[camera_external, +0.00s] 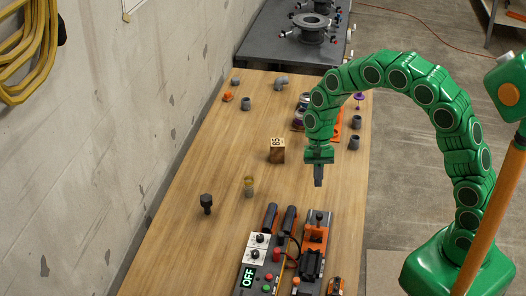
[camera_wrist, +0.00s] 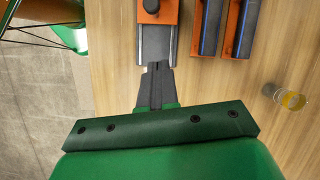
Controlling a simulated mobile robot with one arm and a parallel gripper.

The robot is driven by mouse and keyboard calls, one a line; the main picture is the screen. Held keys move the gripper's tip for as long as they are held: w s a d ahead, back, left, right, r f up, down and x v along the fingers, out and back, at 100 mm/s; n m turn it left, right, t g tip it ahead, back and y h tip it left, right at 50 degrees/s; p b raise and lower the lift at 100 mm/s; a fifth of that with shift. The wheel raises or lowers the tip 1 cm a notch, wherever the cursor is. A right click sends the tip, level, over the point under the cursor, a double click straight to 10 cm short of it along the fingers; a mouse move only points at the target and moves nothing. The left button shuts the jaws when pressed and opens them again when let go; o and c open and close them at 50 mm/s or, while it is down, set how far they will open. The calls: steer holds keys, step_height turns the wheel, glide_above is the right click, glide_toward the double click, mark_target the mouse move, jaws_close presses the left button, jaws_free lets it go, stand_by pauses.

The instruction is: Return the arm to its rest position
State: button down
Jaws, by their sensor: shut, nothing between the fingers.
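My green segmented arm arches over the right side of the wooden table in the external view. My gripper (camera_external: 319,184) points down at the end of the arm, above the table near its right edge. It is shut and empty. In the wrist view my gripper (camera_wrist: 157,68) shows with its two dark fingers together, in front of a grey and orange fixture (camera_wrist: 157,40). I cannot tell the exact height of the fingers above the table.
A control box with an OFF display (camera_external: 248,277) and an orange clamp fixture (camera_external: 315,235) stand at the table's near end. A wooden block (camera_external: 277,155), a yellowish cup (camera_external: 249,187) and a black bolt-like piece (camera_external: 206,203) stand mid-table. Several pipe fittings lie farther back.

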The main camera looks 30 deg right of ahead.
steer(key=s+d+r+n+t+h, duration=0.1)
steer(key=s+d+r+n, duration=0.2)
steer(key=s+d+r, duration=1.1)
steer(key=s+d+n, duration=0.1)
steer(key=s+d, duration=0.4)
steer(key=s, duration=0.3)
steer(key=s+d+r+n+t+h, duration=0.1)
steer(key=s+d+n, duration=0.1)
steer(key=s+d, duration=0.3)
steer(key=shift+s+r, duration=0.2)
steer(key=shift+s, duration=2.05)
